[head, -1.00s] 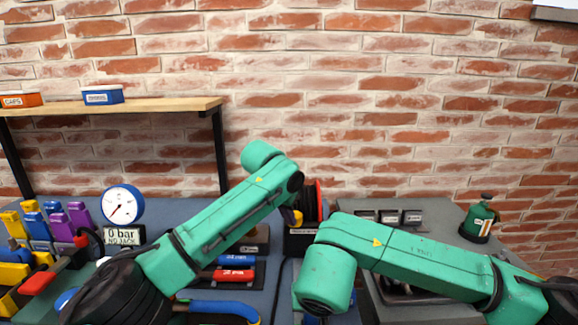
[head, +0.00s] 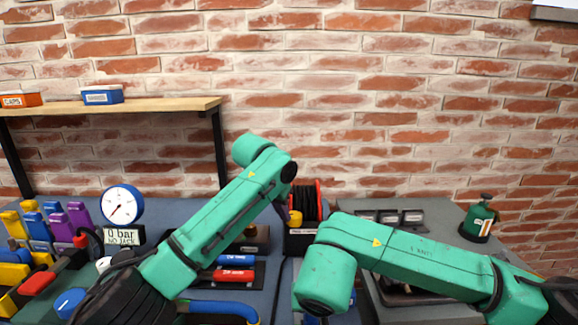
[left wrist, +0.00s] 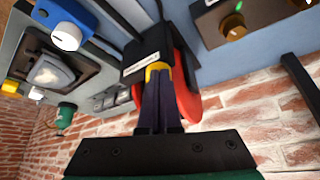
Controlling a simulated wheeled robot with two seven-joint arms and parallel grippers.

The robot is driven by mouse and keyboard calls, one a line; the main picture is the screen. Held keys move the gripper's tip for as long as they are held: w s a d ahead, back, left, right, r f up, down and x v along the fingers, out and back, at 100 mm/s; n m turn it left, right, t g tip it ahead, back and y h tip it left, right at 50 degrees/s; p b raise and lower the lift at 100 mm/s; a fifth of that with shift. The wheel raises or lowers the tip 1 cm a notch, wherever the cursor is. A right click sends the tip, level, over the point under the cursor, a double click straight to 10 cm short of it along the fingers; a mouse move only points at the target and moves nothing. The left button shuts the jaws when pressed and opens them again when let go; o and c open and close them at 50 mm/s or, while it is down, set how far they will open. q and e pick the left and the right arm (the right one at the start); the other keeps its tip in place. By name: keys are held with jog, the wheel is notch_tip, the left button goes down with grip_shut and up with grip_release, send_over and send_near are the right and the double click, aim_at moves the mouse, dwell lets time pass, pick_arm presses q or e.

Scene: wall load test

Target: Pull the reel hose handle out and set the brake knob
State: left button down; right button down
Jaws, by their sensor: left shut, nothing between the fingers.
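The hose reel (head: 306,198), with a dark winding between red sides, stands near the wall on a black labelled base (head: 300,243). A yellow part (head: 296,218) sits at its front; I cannot tell whether it is the handle or the brake knob. In the left wrist view the red side (left wrist: 187,88), the black base and the yellow part (left wrist: 156,68) show. My left gripper (left wrist: 158,82) is shut and empty, its dark fingertips at the yellow part; contact is unclear. In the head view it (head: 283,212) is partly hidden by my arm. My right gripper is out of view.
A pressure gauge (head: 122,205) above a "0 bar NO JACK" display (head: 124,236) stands left. Colored blocks and a red-handled lever (head: 36,283) are farther left. A wooden shelf (head: 150,104) overhangs the left side.

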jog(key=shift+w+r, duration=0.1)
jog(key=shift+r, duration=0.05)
pick_arm(q)
notch_tip(320, 180, up, 5)
jog(key=shift+f, duration=0.2)
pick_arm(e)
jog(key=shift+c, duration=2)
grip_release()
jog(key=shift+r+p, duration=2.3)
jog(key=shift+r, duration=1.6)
pick_arm(q)
notch_tip(320, 180, up, 4)
jog(key=shift+r, duration=0.25)
jog(key=shift+f, duration=0.1)
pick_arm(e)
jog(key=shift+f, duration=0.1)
